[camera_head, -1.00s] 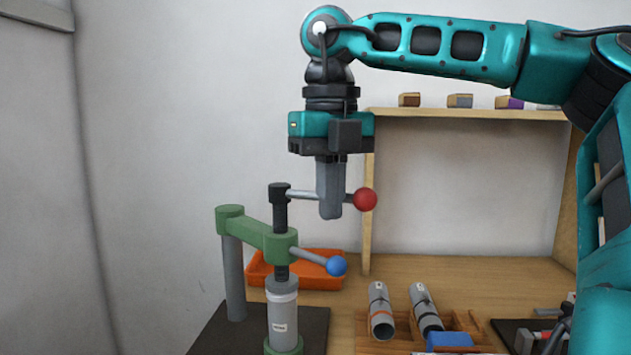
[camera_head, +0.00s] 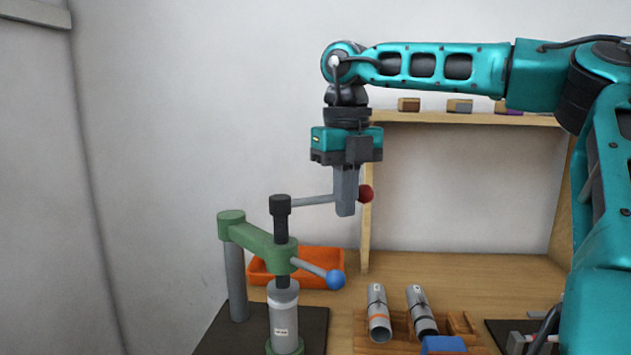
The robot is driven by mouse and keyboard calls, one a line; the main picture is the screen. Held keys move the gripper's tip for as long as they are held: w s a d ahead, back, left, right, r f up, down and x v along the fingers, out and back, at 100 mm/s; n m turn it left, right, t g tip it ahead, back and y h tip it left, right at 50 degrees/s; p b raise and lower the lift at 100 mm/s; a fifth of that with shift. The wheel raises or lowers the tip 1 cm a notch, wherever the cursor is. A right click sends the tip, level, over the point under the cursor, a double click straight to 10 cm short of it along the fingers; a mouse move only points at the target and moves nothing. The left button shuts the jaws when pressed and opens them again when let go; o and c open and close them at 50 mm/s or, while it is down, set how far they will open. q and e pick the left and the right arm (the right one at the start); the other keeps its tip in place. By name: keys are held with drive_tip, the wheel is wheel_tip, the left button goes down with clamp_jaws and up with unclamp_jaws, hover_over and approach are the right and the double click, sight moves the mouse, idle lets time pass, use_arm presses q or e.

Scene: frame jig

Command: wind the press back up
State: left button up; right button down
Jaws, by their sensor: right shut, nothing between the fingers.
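The press stands at the lower left, with a green frame (camera_head: 262,243) on a dark base plate (camera_head: 222,335). Its black screw (camera_head: 281,222) rises through the frame and carries a grey crank bar (camera_head: 313,200) with a red knob (camera_head: 367,194) pointing right. A second lever with a blue knob (camera_head: 336,279) sticks out from the frame. A grey cylinder (camera_head: 284,312) stands upright under the screw. My right gripper (camera_head: 346,212) points down, shut and empty, in front of the crank bar and partly hiding the red knob; I cannot tell whether they touch. My left gripper is not in view.
An orange tray (camera_head: 300,283) lies behind the press. Two grey tubes (camera_head: 378,315) rest in a wooden rack, with a blue block (camera_head: 442,345) beside them. A wooden shelf (camera_head: 450,118) with small blocks stands behind. The bench between tray and shelf is clear.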

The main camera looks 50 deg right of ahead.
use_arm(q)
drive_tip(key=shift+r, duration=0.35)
use_arm(e)
drive_tip(key=shift+w+d, duration=0.25)
drive_tip(key=shift+d, duration=0.15)
use_arm(q)
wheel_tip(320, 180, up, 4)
drive_tip(key=p, duration=0.4)
use_arm(e)
drive_tip(key=w+d, duration=0.1)
drive_tip(key=w, duration=0.1)
drive_tip(key=w+d, duration=0.1)
drive_tip(key=shift+w, duration=0.35)
drive_tip(key=shift+w, duration=0.1)
